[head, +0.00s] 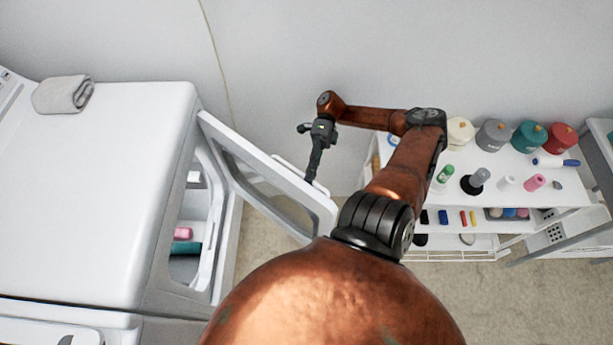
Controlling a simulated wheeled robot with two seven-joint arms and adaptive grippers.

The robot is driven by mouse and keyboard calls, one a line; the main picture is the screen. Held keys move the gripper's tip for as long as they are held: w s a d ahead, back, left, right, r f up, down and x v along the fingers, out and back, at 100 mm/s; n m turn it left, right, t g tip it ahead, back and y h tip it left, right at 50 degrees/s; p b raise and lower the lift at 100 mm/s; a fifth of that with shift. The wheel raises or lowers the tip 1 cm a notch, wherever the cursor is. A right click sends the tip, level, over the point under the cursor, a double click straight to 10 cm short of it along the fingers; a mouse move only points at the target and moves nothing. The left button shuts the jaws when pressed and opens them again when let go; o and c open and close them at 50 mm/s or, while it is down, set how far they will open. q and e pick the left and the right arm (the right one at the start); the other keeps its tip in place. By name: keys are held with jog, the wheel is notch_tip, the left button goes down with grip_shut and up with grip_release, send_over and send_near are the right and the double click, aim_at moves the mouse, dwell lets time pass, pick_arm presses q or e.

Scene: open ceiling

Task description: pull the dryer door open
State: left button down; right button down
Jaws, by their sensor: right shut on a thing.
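The white dryer (110,190) stands at the left. Its door (262,178) is swung partly open, standing out from the front to the right, with a dark window in a white frame. A white handle (290,166) runs along the door's outer side. My right gripper (312,178) is at the door's outer edge, pointing down, shut on the door handle. Through the opening, pink and teal things (184,241) show inside the dryer. My left gripper is not in view.
A folded grey towel (63,94) lies on the dryer. A white shelf unit (510,188) with several lidded jars, bottles and small items stands at the right, near my arm. Beige floor (262,250) shows between dryer and shelf. A wall is behind.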

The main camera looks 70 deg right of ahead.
jog(key=c, duration=2.3)
grip_release()
jog(key=shift+w, duration=0.1)
